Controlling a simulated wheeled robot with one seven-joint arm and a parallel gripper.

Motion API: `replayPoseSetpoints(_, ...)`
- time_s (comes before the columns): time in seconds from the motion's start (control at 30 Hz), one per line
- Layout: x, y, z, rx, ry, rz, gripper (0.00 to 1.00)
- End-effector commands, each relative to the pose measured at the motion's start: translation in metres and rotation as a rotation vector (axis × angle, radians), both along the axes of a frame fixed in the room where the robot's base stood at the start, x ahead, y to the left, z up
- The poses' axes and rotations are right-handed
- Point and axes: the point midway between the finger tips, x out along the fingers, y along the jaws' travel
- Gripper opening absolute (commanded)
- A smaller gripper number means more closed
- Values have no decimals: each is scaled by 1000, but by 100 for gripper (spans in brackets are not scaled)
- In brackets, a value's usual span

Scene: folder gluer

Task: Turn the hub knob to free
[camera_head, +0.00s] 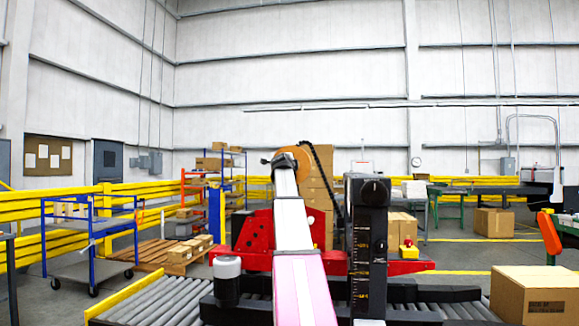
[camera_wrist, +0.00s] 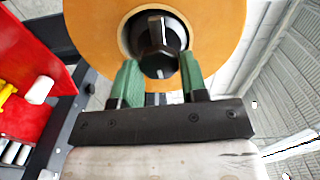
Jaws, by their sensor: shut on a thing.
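The hub knob (camera_wrist: 158,38) is black, with a raised grip bar and a small pale mark near its lower edge in the wrist view. It sits at the centre of an orange-tan roll (camera_wrist: 95,18) with a pale inner ring. My gripper (camera_wrist: 159,66) has green fingers, one on each side of the knob, and is shut on it. In the head view my gripper (camera_head: 283,160) is at the roll (camera_head: 302,154), and my arm hides the knob there.
A black post (camera_head: 366,230) with a scale and a dark knob on top stands right of my arm. Red machine parts (camera_head: 253,232) lie behind it. A roller conveyor (camera_head: 160,300) runs across the front. A cardboard box (camera_head: 535,292) is at front right.

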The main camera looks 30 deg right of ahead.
Motion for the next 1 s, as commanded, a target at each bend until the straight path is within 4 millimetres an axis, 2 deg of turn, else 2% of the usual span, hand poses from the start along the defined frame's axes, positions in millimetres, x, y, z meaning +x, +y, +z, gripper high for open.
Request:
replayPoseSetpoints(0.3, -1, 0, -1, 64, -46, -1, 16)
replayPoseSetpoints(0.73, -1, 0, -1, 71, -50, -1, 16)
replayPoseSetpoints(0.77, -1, 0, -1, 71, -50, -1, 47)
replayPoseSetpoints(0.8, -1, 0, -1, 71, -50, -1, 60)
replayPoseSetpoints(0.83, -1, 0, -1, 71, -51, -1, 64)
replayPoseSetpoints(1.0, 0, 0, -1, 69, -51, -1, 64)
